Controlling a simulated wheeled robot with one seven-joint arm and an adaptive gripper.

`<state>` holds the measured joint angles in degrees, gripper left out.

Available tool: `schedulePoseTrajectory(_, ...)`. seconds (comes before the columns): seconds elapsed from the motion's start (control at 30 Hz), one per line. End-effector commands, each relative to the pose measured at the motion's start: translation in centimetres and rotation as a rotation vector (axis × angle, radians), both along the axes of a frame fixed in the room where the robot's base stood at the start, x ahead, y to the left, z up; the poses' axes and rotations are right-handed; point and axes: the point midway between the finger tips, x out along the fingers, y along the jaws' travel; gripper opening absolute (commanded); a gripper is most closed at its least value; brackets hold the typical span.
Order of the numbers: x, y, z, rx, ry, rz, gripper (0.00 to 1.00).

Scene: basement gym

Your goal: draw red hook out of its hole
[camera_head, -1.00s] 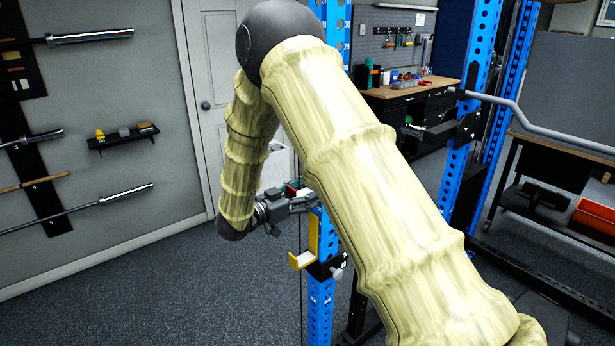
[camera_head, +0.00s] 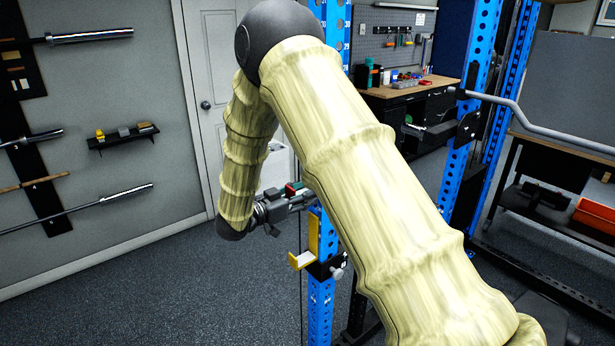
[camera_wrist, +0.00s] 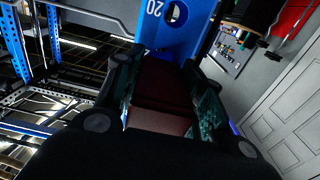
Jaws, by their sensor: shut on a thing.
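The red hook (camera_wrist: 160,100) shows dark red in the wrist view, between the two greenish finger pads of my gripper (camera_wrist: 164,108). My gripper is shut on it. Its far end is close to the face of the blue upright (camera_wrist: 180,30), below an open round hole near the number 20. I cannot see whether its peg is still in a hole. In the head view my gripper (camera_head: 292,201) is beside the blue upright (camera_head: 321,300), and a small bit of red shows just above it. My arm hides much of the upright there.
A yellow hook (camera_head: 301,261) sits on the same upright, just below my gripper. A bar (camera_head: 540,122) rests on the rack at the right. A workbench (camera_head: 410,88) stands behind. The floor at the left is clear.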

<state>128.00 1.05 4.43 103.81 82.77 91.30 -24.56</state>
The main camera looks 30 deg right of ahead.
Motion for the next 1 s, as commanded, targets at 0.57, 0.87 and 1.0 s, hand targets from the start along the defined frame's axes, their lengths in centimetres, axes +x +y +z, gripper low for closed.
schedulePoseTrajectory(0.57, -0.3, 2.4, 0.1, -0.001, 0.0, 0.001, 0.0)
schedulePoseTrajectory(0.87, -0.5, 3.7, 0.0, 0.0, 0.0, 0.001, 0.0)
schedulePoseTrajectory(1.0, -0.6, 4.2, 0.0, 0.0, 0.0, 0.001, 0.0)
